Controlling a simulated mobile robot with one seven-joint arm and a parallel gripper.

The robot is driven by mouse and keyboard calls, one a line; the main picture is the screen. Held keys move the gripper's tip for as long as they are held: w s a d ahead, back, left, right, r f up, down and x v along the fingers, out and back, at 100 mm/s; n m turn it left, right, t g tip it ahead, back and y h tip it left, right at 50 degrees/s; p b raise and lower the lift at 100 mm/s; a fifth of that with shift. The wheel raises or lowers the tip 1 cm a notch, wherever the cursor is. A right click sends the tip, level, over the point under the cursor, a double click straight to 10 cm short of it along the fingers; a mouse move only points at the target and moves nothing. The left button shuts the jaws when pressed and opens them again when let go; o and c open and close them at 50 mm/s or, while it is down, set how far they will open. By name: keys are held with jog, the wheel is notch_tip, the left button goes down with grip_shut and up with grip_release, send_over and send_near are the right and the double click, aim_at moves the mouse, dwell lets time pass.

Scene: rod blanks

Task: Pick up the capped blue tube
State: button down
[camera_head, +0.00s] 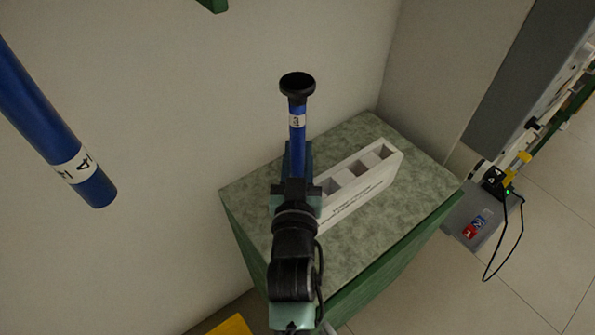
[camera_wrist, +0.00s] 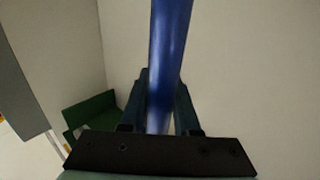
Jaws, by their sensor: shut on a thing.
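The capped blue tube (camera_head: 298,135) stands about upright above the table in the head view, with a wide black cap on its top end and a white label band below the cap. My gripper (camera_head: 297,172) is shut on it, and my wrist hides its lower part. In the wrist view the blue tube (camera_wrist: 168,55) runs up between the two fingers of my gripper (camera_wrist: 161,100). Its cap is out of that view.
A green-topped table (camera_head: 420,175) stands below, bearing a white block with square compartments (camera_head: 368,185). A second blue tube (camera_head: 50,130) with a label hangs at the left, its cap not in view. Walls stand behind. A cabled device (camera_head: 495,182) is at the right.

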aim_at(299, 103)
jog(key=shift+s+d+r, duration=0.1)
jog(key=shift+r, duration=0.1)
notch_tip(299, 103, up, 12)
jog(key=shift+s+f+b, duration=0.1)
jog(key=shift+f+b, duration=0.15)
jog(key=shift+b, duration=0.05)
jog(key=s+d, duration=1.1)
jog(key=s, duration=0.5)
jog(key=shift+d+f, duration=0.15)
jog(key=shift+d, duration=0.15)
jog(key=shift+w, duration=0.1)
